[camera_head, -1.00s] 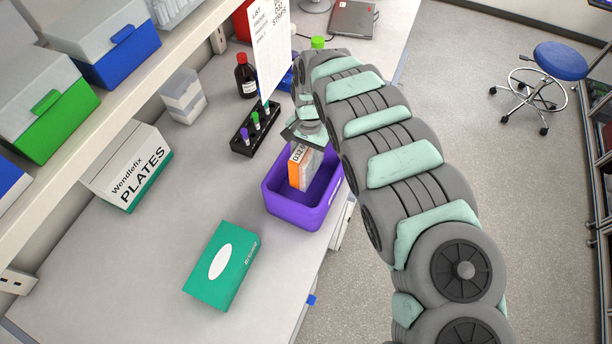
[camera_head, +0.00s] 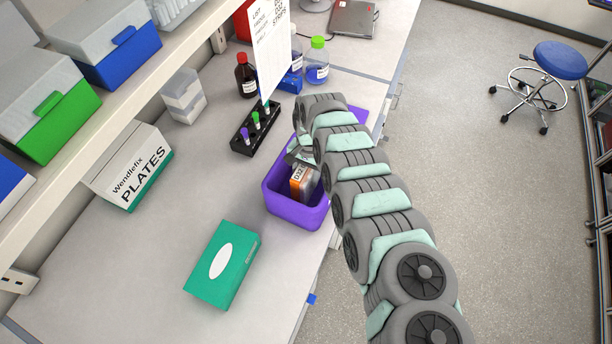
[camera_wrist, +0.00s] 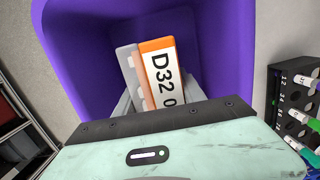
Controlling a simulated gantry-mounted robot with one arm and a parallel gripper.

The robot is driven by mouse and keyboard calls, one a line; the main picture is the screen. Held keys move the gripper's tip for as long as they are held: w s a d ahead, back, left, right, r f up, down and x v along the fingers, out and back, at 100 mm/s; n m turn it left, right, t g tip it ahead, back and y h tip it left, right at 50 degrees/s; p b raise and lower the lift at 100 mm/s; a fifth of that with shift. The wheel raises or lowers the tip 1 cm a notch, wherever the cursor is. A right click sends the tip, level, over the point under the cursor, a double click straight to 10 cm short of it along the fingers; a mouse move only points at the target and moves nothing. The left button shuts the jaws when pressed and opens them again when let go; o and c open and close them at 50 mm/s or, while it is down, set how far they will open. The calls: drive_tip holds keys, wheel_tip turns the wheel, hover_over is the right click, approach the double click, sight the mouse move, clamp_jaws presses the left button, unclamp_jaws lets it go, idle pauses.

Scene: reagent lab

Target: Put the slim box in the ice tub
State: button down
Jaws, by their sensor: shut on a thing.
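The purple ice tub (camera_head: 293,212) stands on the bench near its right edge. The slim box (camera_head: 302,184), white and grey with an orange edge, is inside the tub's walls. My gripper (camera_head: 303,160) reaches into the tub from above and is shut on the box. I cannot tell whether the box touches the tub floor.
A black tube rack (camera_head: 255,130) with several capped tubes stands just left of the tub. A green tissue box (camera_head: 222,265) lies in front. A brown bottle (camera_head: 246,75), a clear bottle (camera_head: 316,62) and a propped sheet (camera_head: 269,45) stand behind. The bench's front left is clear.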

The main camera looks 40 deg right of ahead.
drive_tip(key=shift+f, duration=0.2)
drive_tip(key=c, duration=0.7)
unclamp_jaws()
drive_tip(key=shift+w+d+r+b, duration=0.1)
drive_tip(key=shift+d+r+b, duration=0.15)
drive_tip(key=shift+r, duration=1.8)
drive_tip(key=shift+w+d+r+b, duration=0.1)
drive_tip(key=shift+d+r+b, duration=0.15)
drive_tip(key=shift+r, duration=1.75)
drive_tip(key=shift+w+d+r+b, duration=0.15)
drive_tip(key=shift+r+b, duration=0.2)
drive_tip(key=shift+r, duration=1.7)
